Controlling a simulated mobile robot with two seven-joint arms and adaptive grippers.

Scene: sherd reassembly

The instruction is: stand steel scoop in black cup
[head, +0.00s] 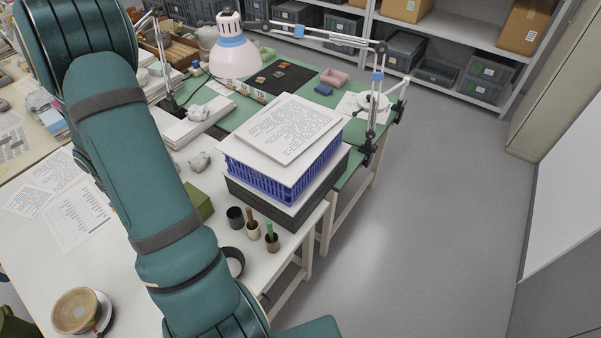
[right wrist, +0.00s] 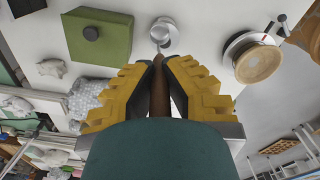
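The steel scoop shows in the right wrist view, with a round shiny bowl (right wrist: 165,32) and a brown handle (right wrist: 160,92). My right gripper (right wrist: 161,68) has yellow ridged fingers shut on the handle, with the bowl pointing away from the hand. A black cup (head: 235,217) stands upright on the white table in the head view, beside two pale cups holding handled tools. A teal arm of mine crosses the left of the head view; no gripper shows there. The scoop is not visible in the head view.
A green box (right wrist: 98,36) lies near the scoop; it also shows partly behind my arm (head: 199,203). Two tool cups (head: 252,232) (head: 272,243) stand near the table edge. A stacked blue crate (head: 285,178) bears papers.

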